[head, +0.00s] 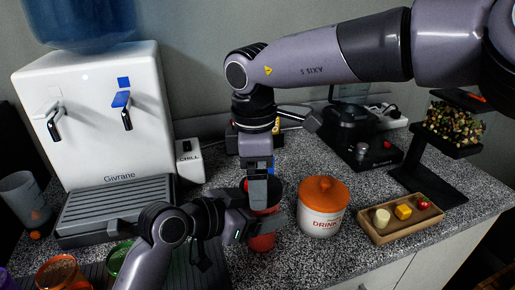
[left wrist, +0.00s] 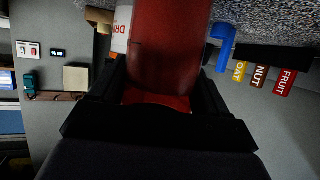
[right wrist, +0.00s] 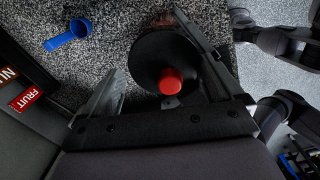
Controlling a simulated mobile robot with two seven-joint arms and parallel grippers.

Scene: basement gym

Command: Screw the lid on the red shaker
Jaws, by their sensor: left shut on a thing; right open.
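The red shaker (head: 263,241) stands upright on the speckled counter, partly hidden by my grippers. My left gripper (head: 262,222) is shut around its body; the red wall also fills the space between the fingers in the left wrist view (left wrist: 168,50). In the right wrist view a round black lid (right wrist: 150,62) with a red cap (right wrist: 171,82) lies between the fingers of my right gripper (right wrist: 160,80), at the shaker's top. The right fingers are open and apart, the lid closer to the right one. I cannot tell whether the lid is seated straight.
A white canister (head: 321,223) with an orange lid stands just right of the shaker. Beyond it are a wooden tray (head: 388,232) and a black stand (head: 430,186). A water dispenser (head: 95,120) and coloured cups (head: 62,272) are left. A blue scoop (right wrist: 68,36) lies nearby.

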